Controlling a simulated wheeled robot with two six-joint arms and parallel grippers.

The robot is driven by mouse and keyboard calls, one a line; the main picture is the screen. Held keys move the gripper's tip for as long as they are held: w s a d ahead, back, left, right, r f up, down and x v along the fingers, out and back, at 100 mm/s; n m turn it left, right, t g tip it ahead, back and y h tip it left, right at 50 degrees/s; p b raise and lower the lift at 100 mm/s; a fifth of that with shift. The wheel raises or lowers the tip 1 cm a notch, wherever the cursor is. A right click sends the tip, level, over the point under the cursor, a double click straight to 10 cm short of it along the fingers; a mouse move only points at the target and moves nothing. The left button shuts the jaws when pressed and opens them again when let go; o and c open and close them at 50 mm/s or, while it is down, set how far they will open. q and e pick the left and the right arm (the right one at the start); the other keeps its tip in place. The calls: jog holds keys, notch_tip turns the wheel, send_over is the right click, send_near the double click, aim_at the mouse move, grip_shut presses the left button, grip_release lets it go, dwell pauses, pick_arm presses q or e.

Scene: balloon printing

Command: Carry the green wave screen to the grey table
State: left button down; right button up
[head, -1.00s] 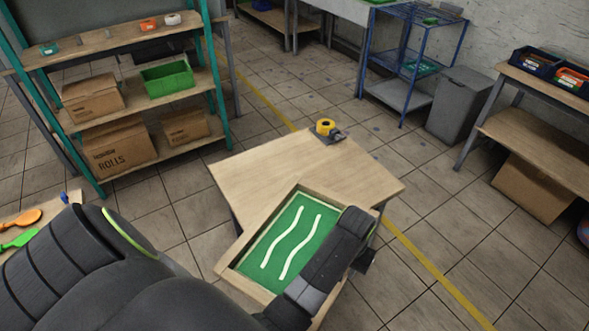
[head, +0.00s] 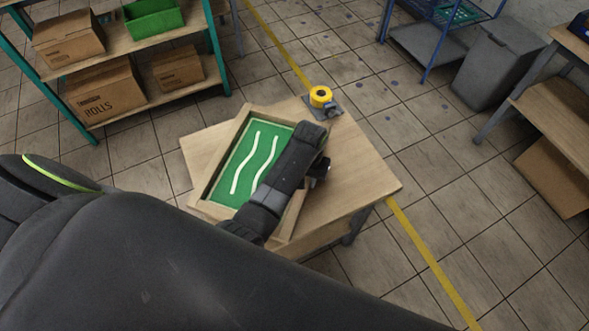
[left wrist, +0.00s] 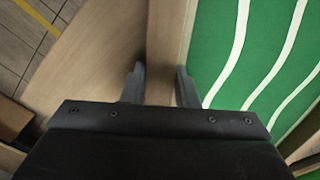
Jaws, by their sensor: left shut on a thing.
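The green wave screen (head: 246,164) is a green panel with white wavy lines in a pale wooden frame. It is over the wood-topped table (head: 355,180), whose visible legs are grey. I cannot tell whether it rests on the top or hovers just above. My left gripper (head: 318,170) is shut on the right side bar of the frame. In the left wrist view, the bar passes between the two fingers (left wrist: 160,88), with the green panel (left wrist: 215,55) to the right. My left forearm hides part of the screen. My right gripper is not in view.
A yellow tape roll on a dispenser (head: 321,98) stands at the table's far corner, near the frame. Shelves with cardboard boxes (head: 105,90) and a green bin (head: 153,18) are at upper left. A grey bin (head: 497,65) stands at upper right. The table's right part is bare.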

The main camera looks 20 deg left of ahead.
pick_arm(q)
jog(key=shift+s+f, duration=0.2)
jog(key=shift+f, duration=0.9)
jog(key=shift+w+f, duration=0.15)
jog(key=shift+f, duration=1.75)
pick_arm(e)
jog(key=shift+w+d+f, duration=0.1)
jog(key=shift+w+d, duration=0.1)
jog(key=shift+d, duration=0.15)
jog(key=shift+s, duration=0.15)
pick_arm(q)
jog(key=c, duration=1.1)
grip_release()
jog(key=shift+f, duration=0.1)
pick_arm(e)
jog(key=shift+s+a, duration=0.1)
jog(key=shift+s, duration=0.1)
